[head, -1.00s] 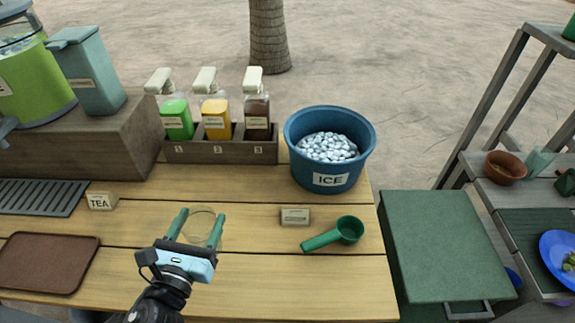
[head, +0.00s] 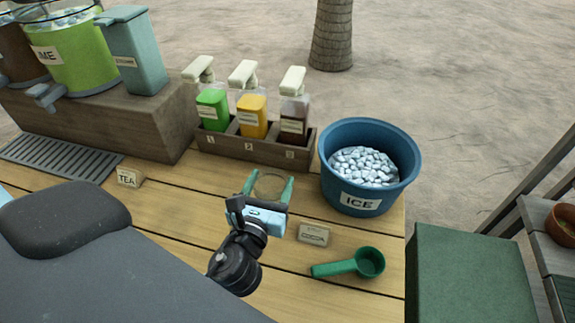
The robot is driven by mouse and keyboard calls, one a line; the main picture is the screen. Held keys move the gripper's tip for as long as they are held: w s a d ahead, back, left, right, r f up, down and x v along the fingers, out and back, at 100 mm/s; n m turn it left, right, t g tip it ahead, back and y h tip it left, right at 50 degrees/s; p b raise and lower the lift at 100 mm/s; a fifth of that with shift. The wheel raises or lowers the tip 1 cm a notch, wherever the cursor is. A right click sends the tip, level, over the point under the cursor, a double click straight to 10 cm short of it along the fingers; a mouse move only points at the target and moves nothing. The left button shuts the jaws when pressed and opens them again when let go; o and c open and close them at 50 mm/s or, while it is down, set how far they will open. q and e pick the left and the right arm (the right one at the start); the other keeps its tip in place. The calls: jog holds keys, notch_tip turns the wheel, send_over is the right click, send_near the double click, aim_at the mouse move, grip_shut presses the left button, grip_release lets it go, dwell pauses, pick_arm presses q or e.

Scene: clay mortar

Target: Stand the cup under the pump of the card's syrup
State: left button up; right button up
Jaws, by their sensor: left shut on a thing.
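My left gripper (head: 269,183), with green fingers, is shut on a clear cup (head: 270,190) over the table, just in front of the bottle rack. The wooden rack (head: 236,148) holds three pump bottles with pale pump heads: a green syrup (head: 212,112) at 1, a yellow one (head: 252,122) at 2, and a dark brown one (head: 293,127) at 3. The cup is apart from the pumps, below and in front of them. A small card (head: 314,234) stands to the right of my gripper; its print is too small to read surely. My right gripper is out of view.
A blue ICE bucket (head: 362,203) stands right of the rack. A green scoop (head: 360,264) lies in front of it. A TEA card (head: 129,177) and a grey drip grate (head: 58,160) are at left. A lime dispenser (head: 80,62) and a teal container (head: 133,55) stand on the wooden block.

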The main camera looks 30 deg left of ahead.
pick_arm(q)
jog(key=x, duration=0.4)
jog(key=f+x, duration=0.1)
jog(key=x, duration=0.9)
jog(key=shift+a+f, duration=0.1)
jog(key=shift+f, duration=0.05)
jog(key=shift+s+f+b, duration=0.1)
jog(key=shift+f+b, duration=0.9)
jog(key=shift+f, duration=0.9)
jog(key=shift+r, duration=0.15)
jog(key=o, duration=1.1)
jog(key=shift+o, duration=0.5)
